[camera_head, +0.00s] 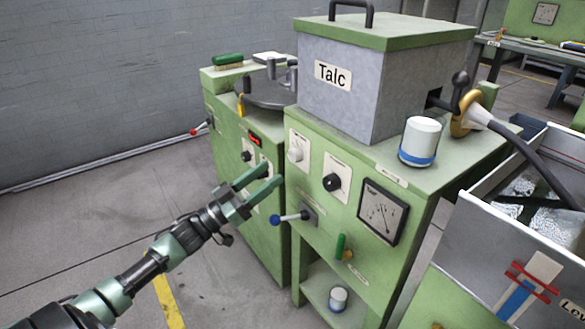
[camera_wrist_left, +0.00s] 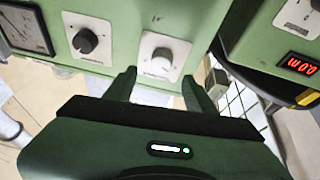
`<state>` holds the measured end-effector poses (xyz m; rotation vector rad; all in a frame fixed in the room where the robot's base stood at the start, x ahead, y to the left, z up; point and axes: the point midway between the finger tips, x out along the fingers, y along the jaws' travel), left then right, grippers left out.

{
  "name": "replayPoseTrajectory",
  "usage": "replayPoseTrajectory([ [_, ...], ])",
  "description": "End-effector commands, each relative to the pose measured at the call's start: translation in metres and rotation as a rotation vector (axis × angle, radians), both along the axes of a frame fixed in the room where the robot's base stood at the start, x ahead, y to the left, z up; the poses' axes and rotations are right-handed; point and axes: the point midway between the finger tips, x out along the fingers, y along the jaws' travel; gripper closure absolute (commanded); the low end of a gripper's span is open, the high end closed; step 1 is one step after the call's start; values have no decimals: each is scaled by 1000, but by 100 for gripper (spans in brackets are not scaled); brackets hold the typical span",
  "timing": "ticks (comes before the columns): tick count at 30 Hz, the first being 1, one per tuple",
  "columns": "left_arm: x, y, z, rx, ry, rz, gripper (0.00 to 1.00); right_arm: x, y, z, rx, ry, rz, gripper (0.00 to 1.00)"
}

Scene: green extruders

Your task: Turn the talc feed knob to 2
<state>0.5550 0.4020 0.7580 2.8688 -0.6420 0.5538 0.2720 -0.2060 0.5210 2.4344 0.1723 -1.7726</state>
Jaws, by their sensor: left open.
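The green machine with the grey box marked "Talc" (camera_head: 333,75) has two knobs on its front. A white knob (camera_head: 295,153) on a white plate is at the left, and a black knob (camera_head: 332,182) on another plate is to its right. The plates' small lettering is unreadable, so I cannot tell which is the talc feed knob. My left gripper (camera_head: 272,178) is open and empty, in front of the panel's left side. In the left wrist view, the white knob (camera_wrist_left: 161,62) shows beyond and between the fingertips (camera_wrist_left: 160,84); the black knob (camera_wrist_left: 85,41) is to the left.
A blue-tipped lever (camera_head: 292,217) sticks out below the knobs, near my left gripper. A square dial gauge (camera_head: 381,211) is at the right. A neighbouring green machine with a red display (camera_head: 255,139) stands at the left. The floor in front is clear.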

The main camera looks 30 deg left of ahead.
Motion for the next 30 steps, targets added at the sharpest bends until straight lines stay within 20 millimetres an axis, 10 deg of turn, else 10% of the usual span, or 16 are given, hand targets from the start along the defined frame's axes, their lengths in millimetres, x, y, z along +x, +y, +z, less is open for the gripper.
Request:
replayPoseTrajectory([
  [12, 51, -22, 22, -1, 1, 3, 45, 14, 4, -3, 12, -61, 5, 100],
  [24, 58, -25, 25, 1, 4, 5, 45, 21, 6, -1, 18, -87, 7, 100],
  [30, 58, -25, 25, 0, 4, 4, 100, 21, 6, -1, 17, -87, 7, 100],
])
